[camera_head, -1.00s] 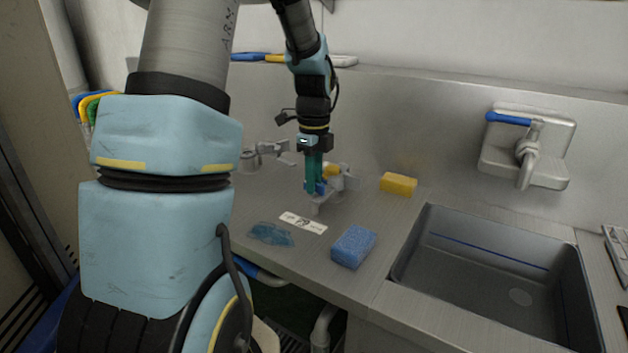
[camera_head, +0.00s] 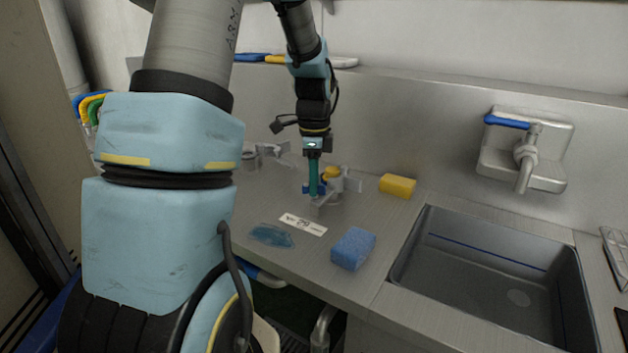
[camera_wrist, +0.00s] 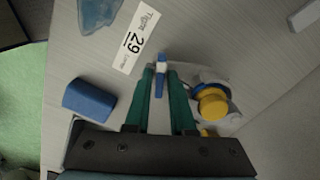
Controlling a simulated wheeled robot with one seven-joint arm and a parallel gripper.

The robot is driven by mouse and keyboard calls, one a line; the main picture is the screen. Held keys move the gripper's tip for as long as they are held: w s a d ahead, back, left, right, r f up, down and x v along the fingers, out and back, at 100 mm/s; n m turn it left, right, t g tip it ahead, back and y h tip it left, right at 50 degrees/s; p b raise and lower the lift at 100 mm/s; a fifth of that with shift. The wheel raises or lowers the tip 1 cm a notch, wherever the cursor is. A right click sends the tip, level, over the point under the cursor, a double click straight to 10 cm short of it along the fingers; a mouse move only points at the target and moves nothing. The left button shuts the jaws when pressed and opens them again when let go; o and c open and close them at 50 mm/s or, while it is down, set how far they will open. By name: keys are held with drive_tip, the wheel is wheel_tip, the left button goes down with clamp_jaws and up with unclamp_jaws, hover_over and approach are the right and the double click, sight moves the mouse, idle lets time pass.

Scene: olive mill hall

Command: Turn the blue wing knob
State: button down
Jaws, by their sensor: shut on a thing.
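The blue wing knob (camera_wrist: 161,80) sits between my green fingertips in the wrist view. It shows as a small blue patch (camera_head: 309,189) low on the fitting in the head view. My gripper (camera_wrist: 162,70) points down from above and is shut on the knob; its fingers also show in the head view (camera_head: 313,188). The fingers hide part of the knob. A grey metal fitting with a yellow knob (camera_wrist: 211,103) stands right beside the fingers; the yellow knob also shows in the head view (camera_head: 331,173).
A printed label (camera_head: 303,224), a blue cloth (camera_head: 271,235) and a blue sponge (camera_head: 353,248) lie in front of the fitting. A yellow sponge (camera_head: 397,185) lies to its right. Another metal fitting (camera_head: 268,152) stands behind left. A sink (camera_head: 480,290) with a blue-levered tap (camera_head: 524,150) is at right.

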drive_tip(key=n+p, duration=0.1)
drive_tip(key=n, duration=1)
drive_tip(key=shift+p, duration=0.3)
drive_tip(key=n+p, duration=0.1)
drive_tip(key=n, duration=0.3)
drive_tip(key=shift+n, duration=0.3)
drive_tip(key=n+p, duration=0.1)
drive_tip(key=n, duration=0.2)
drive_tip(key=shift+r+n, duration=0.1)
drive_tip(key=shift+n, duration=0.2)
drive_tip(key=n+p, duration=0.1)
drive_tip(key=n, duration=0.2)
drive_tip(key=shift+n, duration=0.3)
drive_tip(key=n+p, duration=0.2)
drive_tip(key=n, duration=0.2)
drive_tip(key=shift+n+p, duration=1)
drive_tip(key=shift+n, duration=0.9)
